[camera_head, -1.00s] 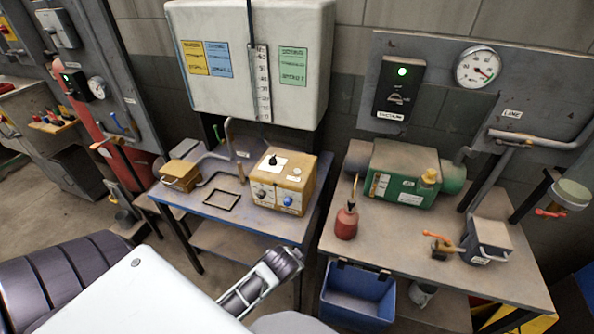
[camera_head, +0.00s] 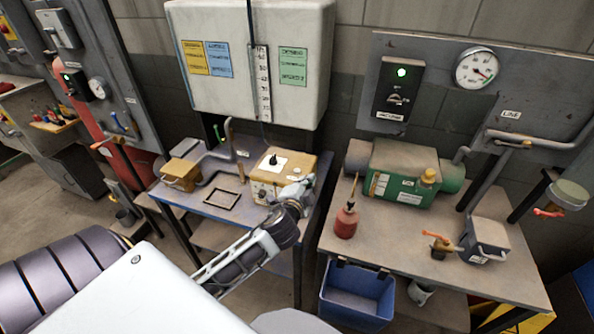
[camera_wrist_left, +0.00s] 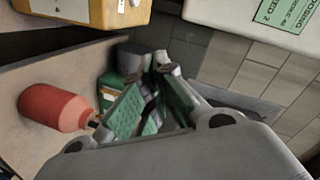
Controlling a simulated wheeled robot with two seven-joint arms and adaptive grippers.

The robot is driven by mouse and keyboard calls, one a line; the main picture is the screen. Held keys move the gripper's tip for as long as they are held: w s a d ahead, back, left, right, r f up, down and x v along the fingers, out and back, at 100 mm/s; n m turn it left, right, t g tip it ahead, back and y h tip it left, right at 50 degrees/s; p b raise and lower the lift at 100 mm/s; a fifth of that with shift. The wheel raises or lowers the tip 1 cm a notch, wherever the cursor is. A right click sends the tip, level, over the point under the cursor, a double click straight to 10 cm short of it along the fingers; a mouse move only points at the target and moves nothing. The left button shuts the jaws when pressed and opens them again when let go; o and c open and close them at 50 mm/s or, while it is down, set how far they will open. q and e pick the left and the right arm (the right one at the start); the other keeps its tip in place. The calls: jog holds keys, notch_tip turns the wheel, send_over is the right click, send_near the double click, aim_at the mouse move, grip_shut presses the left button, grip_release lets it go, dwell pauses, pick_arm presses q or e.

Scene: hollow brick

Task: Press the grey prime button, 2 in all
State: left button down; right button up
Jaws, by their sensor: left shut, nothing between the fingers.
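The ochre control box (camera_head: 268,187) stands on the small blue-grey bench, with a black knob (camera_head: 273,160) on its top. My left gripper (camera_head: 304,187) is in front of the box's right front side in the head view and covers much of its front face, including where the blue button was. I cannot single out the grey prime button for certain. The box also shows at the upper left of the left wrist view (camera_wrist_left: 75,14), apart from the fingers (camera_wrist_left: 150,75). The left gripper is shut and empty. My right gripper is not in view.
A bench (camera_head: 400,245) on the right carries a red oil can (camera_head: 346,222), a green pump (camera_head: 405,180) and a grey box (camera_head: 486,240). A blue bin (camera_head: 357,292) is below its front edge. A white tank (camera_head: 220,60) hangs above the control box.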

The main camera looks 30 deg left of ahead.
pick_arm(q)
jog(key=w+d+r+m+t+h, duration=0.25)
jog(key=d+r+m+h, duration=0.3)
jog(key=r+m, duration=0.35)
jog(key=w+d+r+m+t+h, duration=0.2)
jog(key=w+d+r+m+h, duration=0.15)
jog(key=r+m+h, duration=0.6)
jog(key=m+g+y, duration=0.9)
jog(key=m+g, duration=0.2)
jog(key=m, duration=0.8)
send_over(299, 171)
notch_tip(299, 171, down, 13)
jog(key=shift+s+f, duration=0.1)
jog(key=shift+f, duration=0.15)
jog(key=shift+f+b, duration=0.5)
jog(key=shift+f, duration=2.25)
jog(key=shift+f+b, duration=1.3)
jog(key=shift+f, duration=0.15)
